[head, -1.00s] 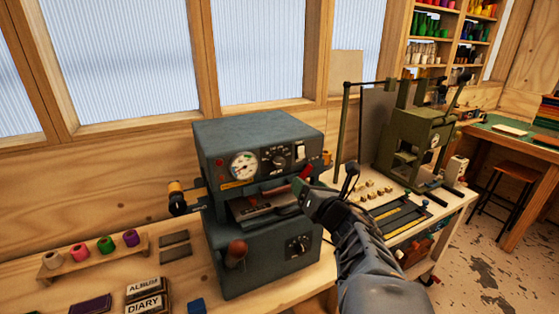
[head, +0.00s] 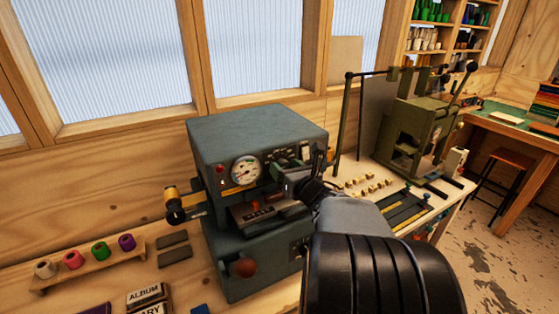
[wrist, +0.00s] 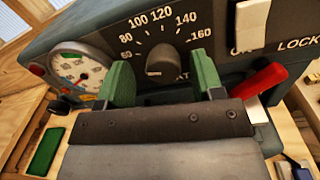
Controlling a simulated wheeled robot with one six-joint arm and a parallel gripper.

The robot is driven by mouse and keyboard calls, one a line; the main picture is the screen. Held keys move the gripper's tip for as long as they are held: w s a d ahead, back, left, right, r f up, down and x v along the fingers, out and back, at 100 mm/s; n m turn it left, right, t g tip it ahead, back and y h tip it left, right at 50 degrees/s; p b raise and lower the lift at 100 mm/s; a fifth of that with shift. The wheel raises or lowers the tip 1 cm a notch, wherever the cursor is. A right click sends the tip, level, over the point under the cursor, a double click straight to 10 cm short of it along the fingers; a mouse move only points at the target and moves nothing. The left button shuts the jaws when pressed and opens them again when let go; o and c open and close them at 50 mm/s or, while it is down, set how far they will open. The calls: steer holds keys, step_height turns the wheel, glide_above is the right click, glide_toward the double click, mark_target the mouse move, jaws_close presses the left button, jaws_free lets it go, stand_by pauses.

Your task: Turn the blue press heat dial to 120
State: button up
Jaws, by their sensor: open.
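The blue-grey press (head: 255,135) stands on the bench in the head view. Its heat dial (wrist: 163,58) is a dark round knob on the front panel, with white numbers from 60 to 160 arched above it. Which number the knob points to is not clear. My gripper (wrist: 162,72) is open. Its two green fingers stand left and right of the dial in the wrist view, and I see no clear contact. In the head view my gripper (head: 288,168) is at the front panel and hides the dial.
A round gauge (wrist: 80,70) sits left of the dial. A white switch (wrist: 252,22) and a red lever (wrist: 265,82) are to its right. A yellow-capped handle (head: 174,197) juts from the press's left side. An olive machine (head: 415,130) stands to the right.

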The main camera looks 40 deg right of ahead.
steer(key=shift+w+d, duration=0.1)
steer(key=shift+w, duration=0.35)
steer(key=shift+d, duration=0.1)
steer(key=shift+c, duration=0.2)
steer(key=shift+c, duration=0.7)
steer(key=c, duration=0.7)
